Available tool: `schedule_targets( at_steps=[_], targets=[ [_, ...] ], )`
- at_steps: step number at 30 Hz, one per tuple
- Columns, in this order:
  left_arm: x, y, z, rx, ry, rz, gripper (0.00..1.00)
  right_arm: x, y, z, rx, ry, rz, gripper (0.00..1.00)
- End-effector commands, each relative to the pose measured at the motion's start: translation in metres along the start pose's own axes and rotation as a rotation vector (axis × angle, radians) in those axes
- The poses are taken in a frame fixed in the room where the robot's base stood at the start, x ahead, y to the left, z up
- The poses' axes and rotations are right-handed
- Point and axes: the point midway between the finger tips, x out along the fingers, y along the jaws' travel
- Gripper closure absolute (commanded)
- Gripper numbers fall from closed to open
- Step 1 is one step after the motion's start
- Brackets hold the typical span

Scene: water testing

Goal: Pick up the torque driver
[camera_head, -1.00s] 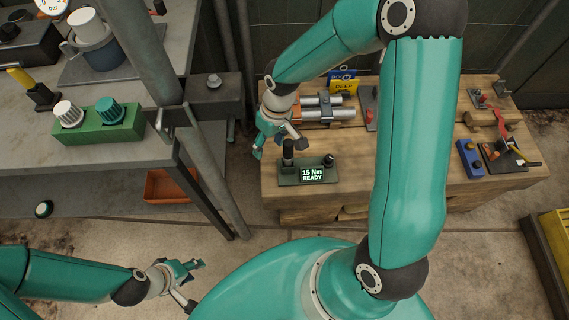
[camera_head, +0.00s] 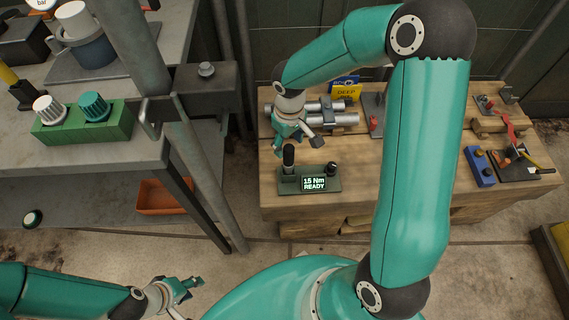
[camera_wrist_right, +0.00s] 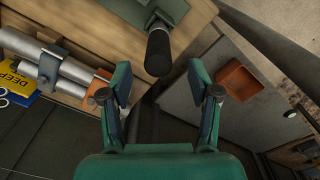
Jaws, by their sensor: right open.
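The torque driver (camera_head: 289,156) shows as an upright black handle at the left end of a dark green base (camera_head: 324,183) with a lit "15 Nm READY" display. The base lies on the wooden bench's front left part. My right gripper (camera_head: 297,146) is open and empty, just behind and above the handle in the head view. In the right wrist view, the driver's handle (camera_wrist_right: 158,52) shows beyond and between the open fingertips (camera_wrist_right: 160,80), apart from both. My left gripper (camera_head: 188,296) is at the lower left, open and empty, away from the bench.
Metal cylinders (camera_head: 335,119) and yellow and blue signs (camera_head: 345,88) stand behind the driver. A blue box (camera_head: 480,167) and small tools are at the bench's right. A grey table with a green knob block (camera_head: 82,128) stands left. An orange bin (camera_head: 163,197) is below it.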

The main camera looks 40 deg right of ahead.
Motion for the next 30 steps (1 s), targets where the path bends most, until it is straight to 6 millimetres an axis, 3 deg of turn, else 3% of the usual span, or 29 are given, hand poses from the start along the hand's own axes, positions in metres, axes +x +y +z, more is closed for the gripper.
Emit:
schedule_targets(
  at_steps=[5, 15, 23, 30],
  targets=[
    [0.002, -0.001, 0.0, 0.0, 0.0, 0.0, 0.6, 0.011, 0.0, -0.001, 0.0, -0.001, -0.001, 0.38],
    [0.009, -0.003, 0.0, 0.0, 0.0, 0.0, 0.6, 0.053, 0.002, -0.003, -0.001, -0.002, -0.001, 0.38],
    [0.009, -0.003, 0.0, 0.0, 0.0, 0.0, 0.6, 0.056, 0.002, -0.004, -0.001, 0.001, -0.001, 0.38],
    [0.009, -0.003, 0.0, 0.0, 0.0, 0.0, 0.6, 0.056, 0.002, -0.004, -0.002, 0.001, 0.0, 0.75]
  ],
)
